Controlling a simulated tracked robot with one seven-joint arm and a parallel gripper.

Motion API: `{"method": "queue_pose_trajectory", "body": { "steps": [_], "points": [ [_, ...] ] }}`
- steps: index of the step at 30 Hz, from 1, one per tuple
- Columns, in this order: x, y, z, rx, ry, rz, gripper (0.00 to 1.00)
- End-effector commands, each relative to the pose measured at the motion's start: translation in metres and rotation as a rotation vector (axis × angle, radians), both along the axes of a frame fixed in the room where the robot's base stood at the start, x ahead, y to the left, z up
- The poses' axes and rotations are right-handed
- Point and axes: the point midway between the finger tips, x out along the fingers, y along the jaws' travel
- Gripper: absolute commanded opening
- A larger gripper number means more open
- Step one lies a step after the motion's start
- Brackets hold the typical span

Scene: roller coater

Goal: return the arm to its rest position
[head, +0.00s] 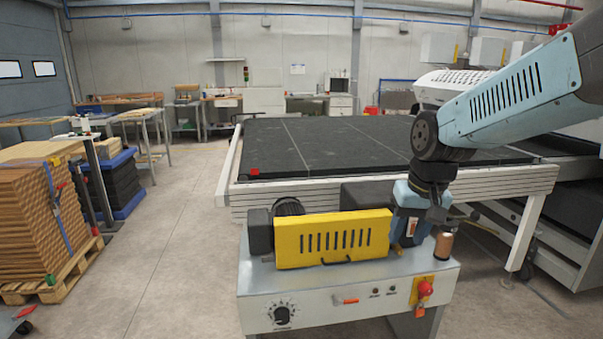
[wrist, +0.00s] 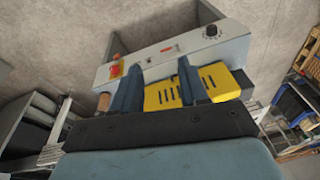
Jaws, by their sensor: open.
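My blue arm (head: 500,100) reaches in from the right in the head view and bends down at a dark joint. My gripper (head: 408,244) hangs over the right end of the grey roller coater (head: 300,292), close to the end of its yellow guard (head: 335,238). In the wrist view the two blue fingers of my gripper (wrist: 155,75) stand apart with nothing held between them. The coater's front panel and yellow guard show behind them. A copper-coloured cylinder (head: 442,246) stands on the coater just right of my gripper. I cannot tell whether the fingers touch the coater.
A large dark-topped conveyor table (head: 330,145) lies behind the coater. A red emergency button (head: 425,288) sits on the front panel's right. Stacked brown boards (head: 38,225) on a pallet stand at left. The floor (head: 170,230) between is clear.

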Motion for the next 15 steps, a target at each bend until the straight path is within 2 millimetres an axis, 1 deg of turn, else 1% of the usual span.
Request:
{"method": "queue_pose_trajectory", "body": {
  "steps": [1,6,12,15],
  "points": [
    [-0.009,-0.004,0.009,0.001,-0.030,-0.003,0.44],
    [-0.038,-0.013,0.031,-0.006,-0.115,-0.003,0.44],
    [-0.072,-0.021,0.051,-0.035,-0.213,-0.008,0.44],
    [-0.086,-0.022,0.057,-0.054,-0.252,-0.010,0.44]
  ]
}}
